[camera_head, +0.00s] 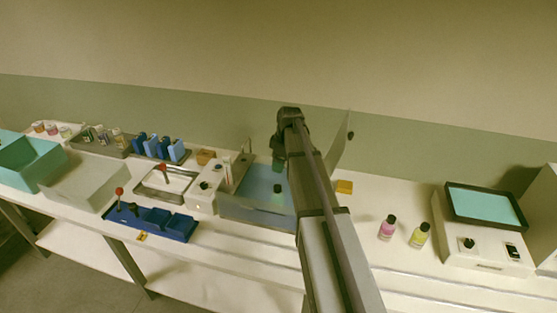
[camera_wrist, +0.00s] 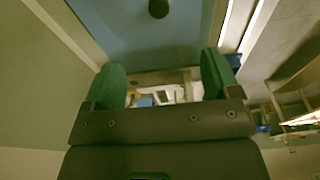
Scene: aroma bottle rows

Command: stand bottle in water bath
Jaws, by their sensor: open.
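The water bath (camera_head: 238,207) is a grey-walled basin with a blue inside, left of my arm; its blue inside also fills the top of the wrist view (camera_wrist: 130,38). A dark round top (camera_head: 278,188), looking like a bottle cap, shows inside it and appears in the wrist view (camera_wrist: 158,8). Its body is hard to make out, so I cannot tell how it stands. My gripper (camera_head: 278,165) is above the bath. Its green fingers (camera_wrist: 163,72) are apart with nothing between them. A pink bottle (camera_head: 387,229) and a yellow bottle (camera_head: 419,237), both dark-capped, stand upright on the bench at the right.
A white device with a teal top (camera_head: 485,206) stands at the far right. A raised clear lid (camera_head: 341,143) is behind my arm. Bench around the two bottles is clear.

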